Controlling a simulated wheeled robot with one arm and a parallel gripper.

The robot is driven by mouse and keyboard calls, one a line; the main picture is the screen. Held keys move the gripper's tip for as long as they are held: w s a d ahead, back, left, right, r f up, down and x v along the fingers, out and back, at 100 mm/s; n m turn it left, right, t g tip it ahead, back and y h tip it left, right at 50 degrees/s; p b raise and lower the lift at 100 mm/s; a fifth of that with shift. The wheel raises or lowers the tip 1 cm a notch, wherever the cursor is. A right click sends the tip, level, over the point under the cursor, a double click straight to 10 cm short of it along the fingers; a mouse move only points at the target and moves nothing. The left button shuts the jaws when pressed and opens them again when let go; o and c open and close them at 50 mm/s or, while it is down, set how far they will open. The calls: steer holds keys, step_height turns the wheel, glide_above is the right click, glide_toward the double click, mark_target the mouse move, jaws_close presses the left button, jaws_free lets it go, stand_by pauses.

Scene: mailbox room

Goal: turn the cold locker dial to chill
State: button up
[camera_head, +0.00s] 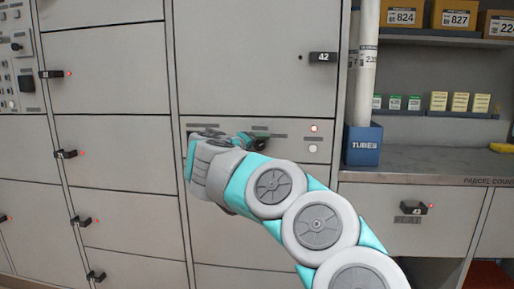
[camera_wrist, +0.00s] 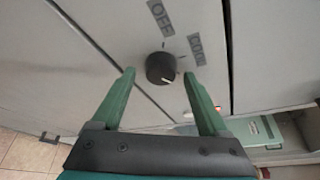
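The cold locker dial (camera_wrist: 160,68) is a round black knob with a pale pointer line, on a grey panel in the wrist view. A label reading OFF (camera_wrist: 160,17) is above it, and a partly readable label (camera_wrist: 197,48), perhaps COOL, is to its upper right. No CHILL label is readable. The pointer line seems to aim down and right. My gripper (camera_wrist: 158,73) is open, its green fingers on either side of the dial with visible gaps. In the head view my gripper (camera_head: 236,138) is at the panel, partly hidden by my wrist.
A red light (camera_head: 314,128) and a pale round button (camera_head: 312,148) are on the panel's right. Locker 42's handle (camera_head: 323,58) sticks out above. A blue tube bin (camera_head: 362,144) stands on the counter (camera_head: 425,163) to the right. Handles with red lights line the left doors.

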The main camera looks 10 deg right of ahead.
steer(key=v, duration=0.8)
stand_by(0.4)
